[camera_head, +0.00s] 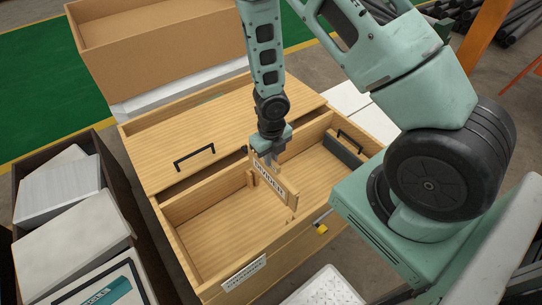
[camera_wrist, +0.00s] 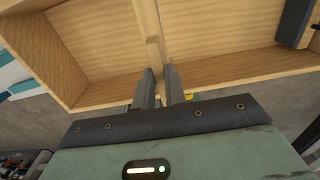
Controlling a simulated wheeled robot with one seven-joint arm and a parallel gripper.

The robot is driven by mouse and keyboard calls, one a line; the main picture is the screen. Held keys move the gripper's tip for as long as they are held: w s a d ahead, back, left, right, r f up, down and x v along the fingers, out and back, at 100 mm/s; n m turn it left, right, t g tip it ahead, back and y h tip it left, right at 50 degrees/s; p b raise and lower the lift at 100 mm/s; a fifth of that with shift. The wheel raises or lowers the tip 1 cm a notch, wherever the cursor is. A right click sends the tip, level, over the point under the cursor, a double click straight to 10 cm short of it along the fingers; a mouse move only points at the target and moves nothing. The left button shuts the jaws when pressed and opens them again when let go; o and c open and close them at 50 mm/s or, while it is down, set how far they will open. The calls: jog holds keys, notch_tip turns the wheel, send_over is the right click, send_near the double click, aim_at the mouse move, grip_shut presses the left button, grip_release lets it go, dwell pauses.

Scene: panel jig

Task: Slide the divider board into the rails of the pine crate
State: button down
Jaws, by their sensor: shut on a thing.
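The pine crate (camera_head: 185,228) stands open in the middle of the head view. The light wooden divider board (camera_head: 274,184), with dark lettering on its face, stands upright inside the crate's opening, across its width. My gripper (camera_head: 270,156) points down and is shut on the board's top edge. In the wrist view the board shows nearly edge-on (camera_wrist: 153,52) between the two dark fingers (camera_wrist: 160,86). A narrow pale strip, seemingly a rail (camera_head: 251,179), shows beside the board's far end. The board's lower edge and its fit in the rails cannot be made out.
A wooden lid-like panel (camera_head: 180,148) with a black handle covers the crate's back part. A dark grey block (camera_head: 343,150) sits at the crate's right end. A dark bin (camera_head: 125,190) of pale slabs stands left. A cardboard box (camera_head: 160,50) stands behind.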

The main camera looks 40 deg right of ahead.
jog(key=b, duration=0.4)
send_over(271, 186)
jog(key=w+d, duration=0.1)
jog(key=w, duration=0.1)
jog(key=shift+s+f, duration=0.15)
jog(key=shift+f, duration=0.95)
jog(key=shift+s+f, duration=0.1)
jog(key=shift+f, duration=0.95)
jog(key=shift+f+b, duration=5.2)
jog(key=shift+f, duration=0.35)
jog(key=c, duration=1.4)
grip_release()
jog(key=shift+o, duration=0.2)
